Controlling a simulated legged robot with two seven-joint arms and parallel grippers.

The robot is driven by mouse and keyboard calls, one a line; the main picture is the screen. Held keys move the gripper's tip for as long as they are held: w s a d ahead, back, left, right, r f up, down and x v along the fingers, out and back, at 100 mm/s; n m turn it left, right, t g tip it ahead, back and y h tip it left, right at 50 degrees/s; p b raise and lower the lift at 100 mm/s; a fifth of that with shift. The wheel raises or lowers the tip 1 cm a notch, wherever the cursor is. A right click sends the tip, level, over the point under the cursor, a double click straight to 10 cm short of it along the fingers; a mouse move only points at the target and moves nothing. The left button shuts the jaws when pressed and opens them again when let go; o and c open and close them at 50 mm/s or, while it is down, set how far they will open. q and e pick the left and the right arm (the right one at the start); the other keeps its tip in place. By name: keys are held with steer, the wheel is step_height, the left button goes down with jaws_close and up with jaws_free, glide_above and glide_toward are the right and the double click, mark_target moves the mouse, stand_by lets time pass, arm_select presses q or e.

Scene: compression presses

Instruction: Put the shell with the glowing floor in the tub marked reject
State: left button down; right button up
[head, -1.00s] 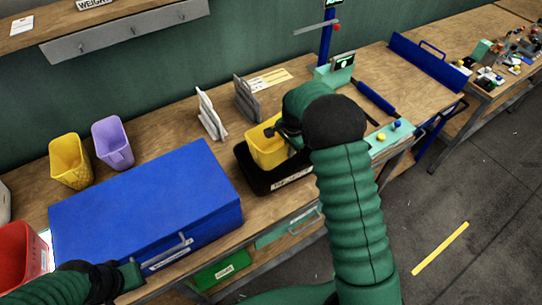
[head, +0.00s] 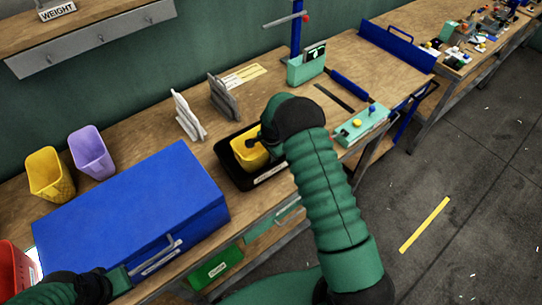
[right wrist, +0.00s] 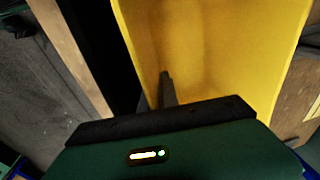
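A yellow shell (head: 246,153) sits low inside a black tub (head: 232,177) on the bench. The tub has a white label on its front, too small to read. My right gripper (head: 262,141) is at the shell's rim and looks shut on its wall. In the right wrist view, one dark finger (right wrist: 166,90) lies against the yellow wall, and the other finger is hidden. The shell's floor is not visible there, so I cannot tell whether it glows. My left gripper (head: 122,278) is in front of the blue box (head: 130,205), its fingers unclear.
Another yellow shell (head: 47,176), a purple shell (head: 92,153) and a red shell (head: 16,275) stand at the left. White and grey upright plates stand behind the tub. A labelled green tub (head: 216,269) is below the bench. A teal button box (head: 361,126) stands to the right.

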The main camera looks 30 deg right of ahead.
steer(key=o, duration=0.4)
steer(key=shift+a, duration=0.1)
